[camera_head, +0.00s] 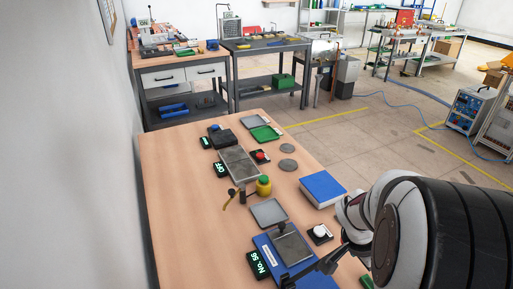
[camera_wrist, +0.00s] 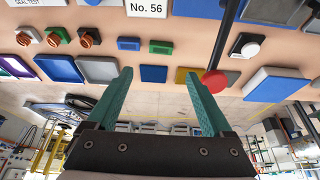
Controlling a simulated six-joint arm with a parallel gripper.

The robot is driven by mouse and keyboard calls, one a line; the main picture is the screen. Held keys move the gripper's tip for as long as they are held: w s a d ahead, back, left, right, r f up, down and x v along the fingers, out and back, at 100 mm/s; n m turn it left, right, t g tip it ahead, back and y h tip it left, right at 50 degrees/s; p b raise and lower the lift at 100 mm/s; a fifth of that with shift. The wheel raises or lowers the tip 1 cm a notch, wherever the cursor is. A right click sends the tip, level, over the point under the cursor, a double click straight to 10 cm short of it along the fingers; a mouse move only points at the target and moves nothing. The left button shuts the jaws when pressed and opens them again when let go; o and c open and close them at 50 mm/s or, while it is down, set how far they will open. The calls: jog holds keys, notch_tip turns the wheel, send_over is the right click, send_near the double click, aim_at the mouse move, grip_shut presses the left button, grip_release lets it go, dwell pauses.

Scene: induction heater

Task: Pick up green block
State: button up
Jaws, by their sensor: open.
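A small green block (camera_wrist: 161,47) lies on the wooden table in the wrist view, right beside a small blue block (camera_wrist: 128,44).
In the wrist view, a red knob (camera_wrist: 214,82) shows by the right finger, with a yellow block (camera_wrist: 185,75) near it. A white button (camera_wrist: 247,46), a large blue box (camera_wrist: 273,84) and a blue tray (camera_wrist: 60,68) lie around. The table's left strip (camera_head: 180,220) is clear.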

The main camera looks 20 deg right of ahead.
jog(key=x, duration=1)
jog(key=d+x, duration=0.1)
jog(key=x, duration=0.5)
jog(key=shift+w+r, duration=0.1)
jog(key=shift+w, duration=0.05)
grip_shut()
